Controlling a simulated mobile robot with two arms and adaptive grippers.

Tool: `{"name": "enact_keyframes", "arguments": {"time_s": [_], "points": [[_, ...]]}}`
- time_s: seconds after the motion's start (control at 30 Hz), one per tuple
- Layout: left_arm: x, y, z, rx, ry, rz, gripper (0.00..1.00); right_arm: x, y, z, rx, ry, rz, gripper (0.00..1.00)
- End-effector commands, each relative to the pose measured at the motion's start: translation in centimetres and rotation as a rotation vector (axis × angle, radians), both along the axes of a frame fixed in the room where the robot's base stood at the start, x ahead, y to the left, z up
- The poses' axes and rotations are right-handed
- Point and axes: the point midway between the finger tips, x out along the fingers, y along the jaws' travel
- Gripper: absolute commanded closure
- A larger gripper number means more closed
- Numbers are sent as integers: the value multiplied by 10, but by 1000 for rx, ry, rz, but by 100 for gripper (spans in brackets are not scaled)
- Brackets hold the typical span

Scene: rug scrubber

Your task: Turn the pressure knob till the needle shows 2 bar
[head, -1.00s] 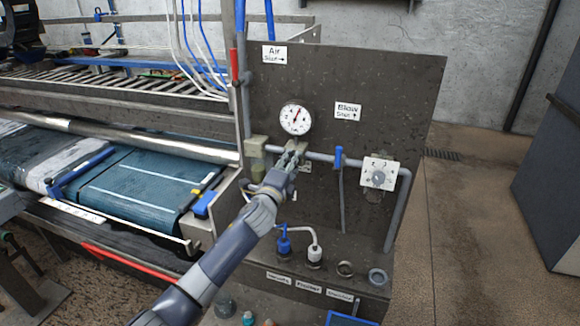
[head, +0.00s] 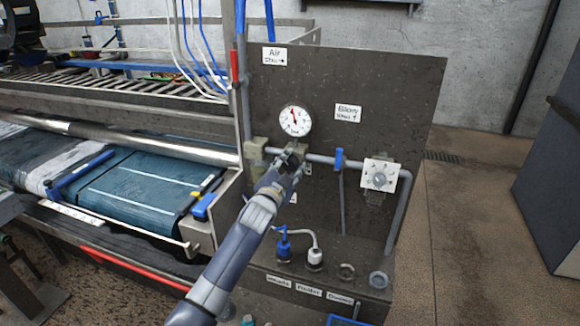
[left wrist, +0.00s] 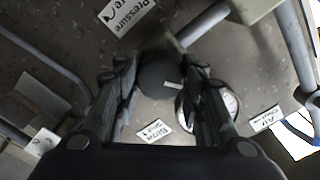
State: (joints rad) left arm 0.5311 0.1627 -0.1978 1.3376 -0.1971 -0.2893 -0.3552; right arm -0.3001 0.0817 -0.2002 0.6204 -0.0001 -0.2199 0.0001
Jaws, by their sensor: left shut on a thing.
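The round white pressure gauge (head: 295,121) is on the dark panel, its red needle pointing almost straight up, leaning a little left. The numbers are too small to read. Just below it, my left gripper (head: 288,157) is at the pipe and hides most of the knob. In the left wrist view, the dark round pressure knob (left wrist: 160,76) with a light mark sits between the two fingers of my left gripper (left wrist: 164,84), which is shut on it. The gauge is partly behind one finger there (left wrist: 230,104). My right gripper is not in view.
A grey pipe (head: 318,158) with a blue-handled valve (head: 339,158) runs right of my gripper to a white dial plate (head: 379,175). A conveyor with a blue rug (head: 150,180) lies left.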

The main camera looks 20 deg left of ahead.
Motion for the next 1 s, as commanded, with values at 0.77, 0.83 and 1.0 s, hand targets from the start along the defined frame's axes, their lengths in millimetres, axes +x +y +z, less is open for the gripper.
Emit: {"name": "enact_keyframes", "arguments": {"time_s": [0.77, 0.83, 1.0], "points": [[0, 1, 0, -627, 24, 1, 87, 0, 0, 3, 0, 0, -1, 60], [0, 2, 0, -654, 25, 0, 87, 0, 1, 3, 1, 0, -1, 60], [0, 2, 0, -701, 26, 0, 87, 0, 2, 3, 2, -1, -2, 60]]}}
